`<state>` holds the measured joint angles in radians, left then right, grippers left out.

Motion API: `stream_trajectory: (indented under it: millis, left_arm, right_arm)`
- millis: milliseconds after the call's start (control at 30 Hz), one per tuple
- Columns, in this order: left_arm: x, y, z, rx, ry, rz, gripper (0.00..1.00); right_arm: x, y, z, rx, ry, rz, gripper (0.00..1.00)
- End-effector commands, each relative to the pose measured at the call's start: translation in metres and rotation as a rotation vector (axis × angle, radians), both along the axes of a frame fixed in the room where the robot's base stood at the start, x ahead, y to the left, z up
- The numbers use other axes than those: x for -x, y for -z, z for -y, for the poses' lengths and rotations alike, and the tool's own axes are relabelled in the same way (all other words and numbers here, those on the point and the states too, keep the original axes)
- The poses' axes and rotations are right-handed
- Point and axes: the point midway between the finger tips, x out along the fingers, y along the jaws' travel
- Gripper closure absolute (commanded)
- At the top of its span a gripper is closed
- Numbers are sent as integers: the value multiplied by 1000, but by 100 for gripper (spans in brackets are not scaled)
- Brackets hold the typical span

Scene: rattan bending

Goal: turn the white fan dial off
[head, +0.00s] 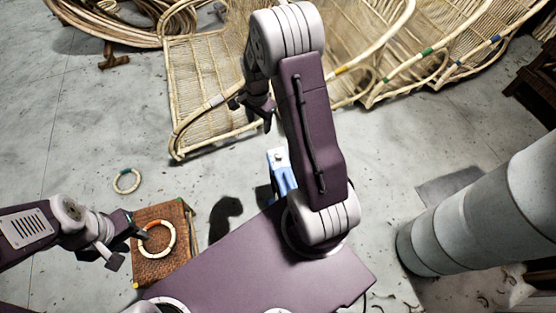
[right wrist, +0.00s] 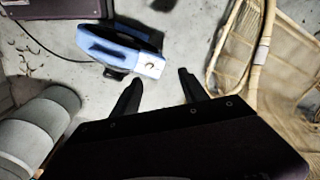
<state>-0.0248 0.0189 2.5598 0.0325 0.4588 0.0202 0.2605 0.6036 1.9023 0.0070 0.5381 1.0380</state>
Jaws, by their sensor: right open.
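The blue fan (right wrist: 118,45) lies on the floor in the right wrist view. A white panel (right wrist: 150,66) with a small dark mark is at its end; the dial's setting is too small to read. In the head view the fan (head: 284,178) is partly hidden behind my right arm, with its white part (head: 279,157) showing. My right gripper (head: 252,114) is open and empty. In the right wrist view its fingertips (right wrist: 160,78) spread just below the panel, apart from it as far as I can tell. My left gripper (head: 126,244) is open beside a woven stool.
The woven stool (head: 150,266) bears a pale ring (head: 157,239). Another ring (head: 127,181) lies on the floor. Rattan chair frames (head: 210,85) stand at the back. A grey column (head: 470,215) rises at the right.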

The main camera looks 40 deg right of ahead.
Motion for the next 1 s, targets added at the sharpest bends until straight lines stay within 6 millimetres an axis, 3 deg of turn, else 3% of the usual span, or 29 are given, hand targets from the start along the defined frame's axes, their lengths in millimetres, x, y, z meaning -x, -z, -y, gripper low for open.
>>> stream_trajectory:
  millis: [33, 100, 233, 333, 567, 800, 1000]
  left_arm:
    - [0, 36, 0, 0, 0, 0, 64]
    - [0, 61, 0, 0, 0, -1, 64]
    - [0, 87, 0, 0, 0, -1, 64]
    - [0, 94, 0, 0, 0, 0, 64]
    - [0, 94, 0, 0, 0, 0, 64]
    - [0, 114, 0, 0, 0, 0, 64]
    - [0, 125, 0, 0, 0, 0, 64]
  right_arm:
    - [-2, 52, 16, -8, 76, -18, 48]
    - [-2, 98, 36, -18, 177, -40, 48]
    - [3, 156, 64, -32, 304, -74, 48]
    - [7, 174, 74, -37, 348, -86, 48]
    - [8, 180, 77, -39, 361, -91, 48]
    - [9, 230, 76, -39, 359, -93, 48]
    - [8, 260, 76, -39, 359, -91, 48]
